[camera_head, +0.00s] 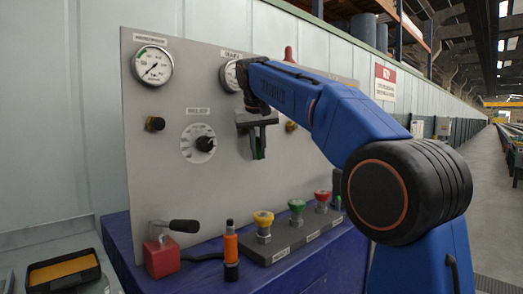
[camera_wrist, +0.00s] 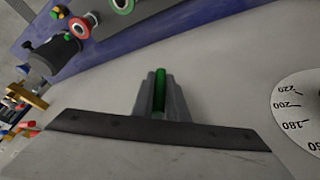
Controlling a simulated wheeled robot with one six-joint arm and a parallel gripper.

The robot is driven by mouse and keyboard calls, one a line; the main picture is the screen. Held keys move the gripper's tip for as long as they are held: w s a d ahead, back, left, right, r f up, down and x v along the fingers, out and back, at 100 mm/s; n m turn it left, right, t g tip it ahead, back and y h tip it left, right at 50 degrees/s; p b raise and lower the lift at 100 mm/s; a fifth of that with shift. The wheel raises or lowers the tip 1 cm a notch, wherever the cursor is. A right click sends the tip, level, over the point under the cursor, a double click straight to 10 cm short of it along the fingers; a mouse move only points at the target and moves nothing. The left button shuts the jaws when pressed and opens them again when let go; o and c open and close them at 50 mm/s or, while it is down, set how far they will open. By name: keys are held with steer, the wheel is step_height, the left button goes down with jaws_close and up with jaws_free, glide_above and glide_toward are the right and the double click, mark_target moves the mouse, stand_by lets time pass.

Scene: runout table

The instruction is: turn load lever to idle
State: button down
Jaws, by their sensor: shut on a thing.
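My gripper (camera_head: 259,150) is in front of the grey panel (camera_head: 225,190), to the right of the round dial with a black knob. Its two grey fingers are shut on a slim green handle (camera_wrist: 160,90), which shows between them in the wrist view. The handle also shows as a green strip in the head view (camera_head: 261,142). I take this to be the load lever, but its label is not readable. My gripper and arm hide its base and the panel around it.
The panel carries a gauge (camera_head: 152,65) and a knob dial (camera_head: 199,143). Below, a blue bench (camera_head: 125,246) holds a red block (camera_head: 161,257) with a black handle, an orange-black tool (camera_head: 231,250) and a button box (camera_head: 290,240). Free room lies in the aisle at right.

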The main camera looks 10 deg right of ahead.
steer(key=shift+s+a+f+g+y, duration=0.1)
steer(key=shift+s+a+g+y, duration=0.1)
steer(key=shift+a+g+y, duration=0.3)
steer(key=shift+d, duration=0.15)
steer(key=c, duration=1.7)
jaws_free()
steer(key=shift+c, duration=0.2)
steer(key=v, duration=1.2)
steer(key=shift+s, duration=0.15)
steer(key=shift+s+d, duration=0.1)
steer(key=shift+d, duration=0.05)
